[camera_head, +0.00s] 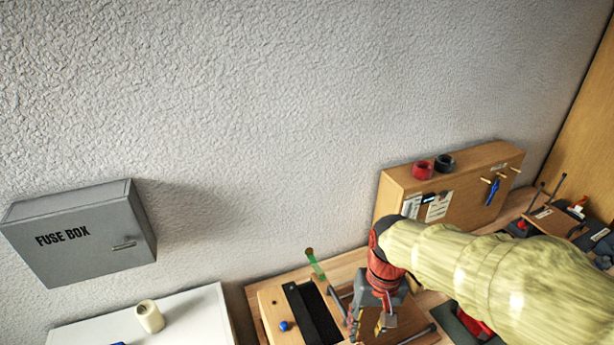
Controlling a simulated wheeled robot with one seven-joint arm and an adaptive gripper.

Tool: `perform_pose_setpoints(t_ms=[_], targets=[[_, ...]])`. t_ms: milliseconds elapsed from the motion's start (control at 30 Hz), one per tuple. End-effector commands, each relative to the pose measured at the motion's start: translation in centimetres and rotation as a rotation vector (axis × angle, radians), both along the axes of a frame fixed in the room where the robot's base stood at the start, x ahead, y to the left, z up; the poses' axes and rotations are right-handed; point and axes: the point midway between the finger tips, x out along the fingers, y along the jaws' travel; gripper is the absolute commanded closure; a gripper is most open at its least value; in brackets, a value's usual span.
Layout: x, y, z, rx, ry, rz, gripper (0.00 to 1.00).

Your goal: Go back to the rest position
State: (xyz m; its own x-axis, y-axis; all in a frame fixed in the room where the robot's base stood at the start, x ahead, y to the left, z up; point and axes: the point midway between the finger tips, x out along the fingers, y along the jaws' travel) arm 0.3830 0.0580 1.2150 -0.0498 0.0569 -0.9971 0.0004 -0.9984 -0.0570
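My gripper (379,315) is at the lower middle of the head view, grey below a red wrist. It points down over the wooden workbench, close to a wooden frame with a black strip (312,312). My arm, in a pale yellow sleeve, reaches in from the lower right. The fingertips are small and merge with the parts behind them, so I cannot tell whether they are apart or hold anything. I cannot tell whether the gripper touches the frame.
A wooden box (463,190) with a red roll (422,170) and a black roll (445,163) on top stands behind my arm. A green-handled tool (316,265) sticks up left of my gripper. A grey fuse box (82,234) hangs left, above a white surface (190,315) with a cream cylinder (149,316).

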Motion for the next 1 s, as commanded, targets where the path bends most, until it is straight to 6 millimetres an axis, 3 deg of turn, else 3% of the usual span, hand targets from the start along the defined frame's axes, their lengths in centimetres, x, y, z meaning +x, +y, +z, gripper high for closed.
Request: perform_pose_setpoints(t_ms=[600,1000], targets=[[-8.1,-5.1,-0.6,-0.051,-0.445,0.014,0.65],[-8.7,-5.9,-0.2,-0.056,-0.542,-0.016,0.65]])
